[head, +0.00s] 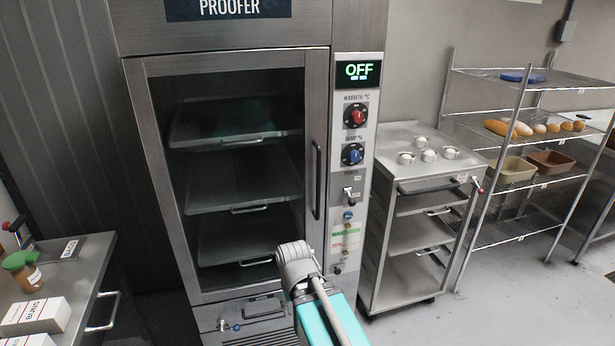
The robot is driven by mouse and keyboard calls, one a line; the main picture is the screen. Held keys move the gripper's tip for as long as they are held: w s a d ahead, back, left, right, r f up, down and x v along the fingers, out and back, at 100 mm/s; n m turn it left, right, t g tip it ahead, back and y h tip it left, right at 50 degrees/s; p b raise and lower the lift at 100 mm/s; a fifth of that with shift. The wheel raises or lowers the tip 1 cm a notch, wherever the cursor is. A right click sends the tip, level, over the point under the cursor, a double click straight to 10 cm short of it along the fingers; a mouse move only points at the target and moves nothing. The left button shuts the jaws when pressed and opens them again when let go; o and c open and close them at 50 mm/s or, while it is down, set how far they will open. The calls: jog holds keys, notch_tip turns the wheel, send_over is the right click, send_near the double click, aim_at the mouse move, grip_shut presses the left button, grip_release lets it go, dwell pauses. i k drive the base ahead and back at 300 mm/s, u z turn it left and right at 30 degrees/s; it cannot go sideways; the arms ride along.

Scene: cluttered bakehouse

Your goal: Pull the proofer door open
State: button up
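The proofer (225,30) is a tall steel cabinet filling the middle left of the head view. Its door (190,275) has a steel frame around a dark glass pane and looks shut. A vertical bar handle (316,180) runs along the door's right side. Behind the glass are several shelves with small pull handles. My arm, with a grey joint and a teal link, reaches up from the bottom in front of the door's lower right corner, below the handle. My gripper does not show; only this part of the arm is visible.
Right of the door, a control panel (350,220) shows "OFF" above a red knob (355,116) and a blue knob (352,154). A steel trolley (405,190) and a wire rack (470,120) stand further right. A counter (85,262) with boxes stands left. Some floor is clear.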

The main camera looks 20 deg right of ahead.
aim_at(314, 60)
jog(key=u, duration=0.3)
jog(key=k, duration=1.65)
jog(key=z, duration=0.45)
jog(key=i, duration=0.95)
